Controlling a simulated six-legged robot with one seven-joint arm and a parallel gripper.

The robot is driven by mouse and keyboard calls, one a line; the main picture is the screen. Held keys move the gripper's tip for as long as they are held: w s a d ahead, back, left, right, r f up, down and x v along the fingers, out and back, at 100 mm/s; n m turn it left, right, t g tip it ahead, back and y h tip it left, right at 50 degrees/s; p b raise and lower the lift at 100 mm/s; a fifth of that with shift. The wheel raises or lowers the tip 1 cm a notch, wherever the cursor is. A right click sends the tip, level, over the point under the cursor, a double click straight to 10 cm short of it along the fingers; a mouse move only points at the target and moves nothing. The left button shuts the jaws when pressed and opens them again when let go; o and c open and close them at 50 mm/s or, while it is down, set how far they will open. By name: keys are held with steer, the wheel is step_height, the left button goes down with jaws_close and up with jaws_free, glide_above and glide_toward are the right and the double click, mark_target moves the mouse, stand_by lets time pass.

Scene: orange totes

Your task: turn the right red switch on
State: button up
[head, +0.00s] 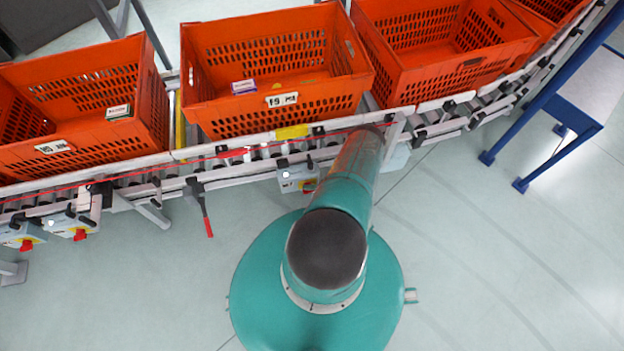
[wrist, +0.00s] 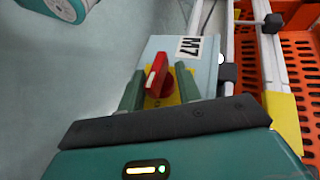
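A red rotary switch (wrist: 157,76) with a white mark along its handle sits on a yellow plate on a grey box (wrist: 203,66) labelled M7 in the wrist view. My gripper (wrist: 161,88) is open, with one green finger on each side of the red switch. Whether either finger touches the knob is not clear. In the head view, a red switch (head: 309,185) on a yellow plate shows on a grey box (head: 292,178) under the conveyor, beside my arm. My gripper is hidden there behind my arm.
Two more boxes with red switches (head: 26,244) (head: 80,235) hang under the conveyor at the left. A red-handled lever (head: 208,226) hangs between. Orange totes (head: 275,110) stand on the conveyor. A blue frame (head: 550,110) stands at right. The floor (head: 480,250) is clear.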

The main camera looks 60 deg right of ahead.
steer(key=shift+s+a+f, duration=0.1)
steer(key=shift+a, duration=0.1)
steer(key=shift+s, duration=0.15)
steer(key=v, duration=1.3)
steer(key=shift+s+d, duration=0.2)
steer(key=shift+a, duration=0.1)
